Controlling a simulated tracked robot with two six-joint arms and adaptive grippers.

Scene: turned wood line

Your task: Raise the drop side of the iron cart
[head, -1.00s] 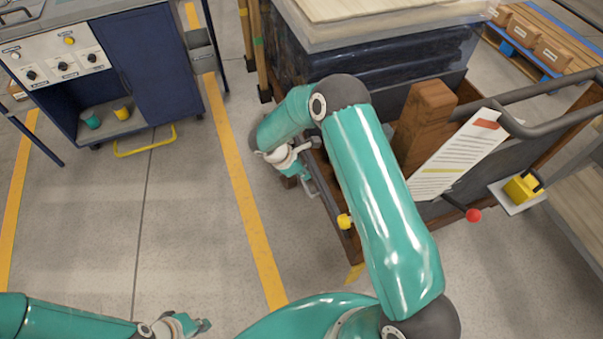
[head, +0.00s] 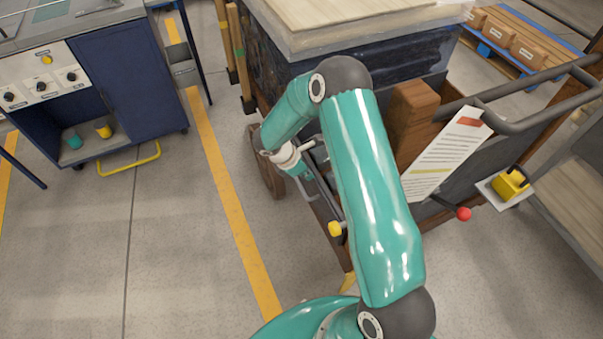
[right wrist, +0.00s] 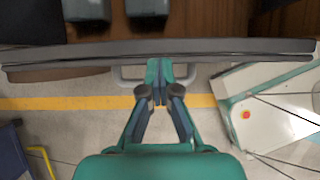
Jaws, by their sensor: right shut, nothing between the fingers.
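The iron cart (head: 325,212) stands right of centre in the head view, a brown-edged, dark-walled cart with a wrapped load on top. Contact is unclear. My left gripper is out of view.
A paper sheet (head: 440,165) hangs there. A blue cabinet (head: 140,75) stands at the left. The floor between cabinet and cart is clear.

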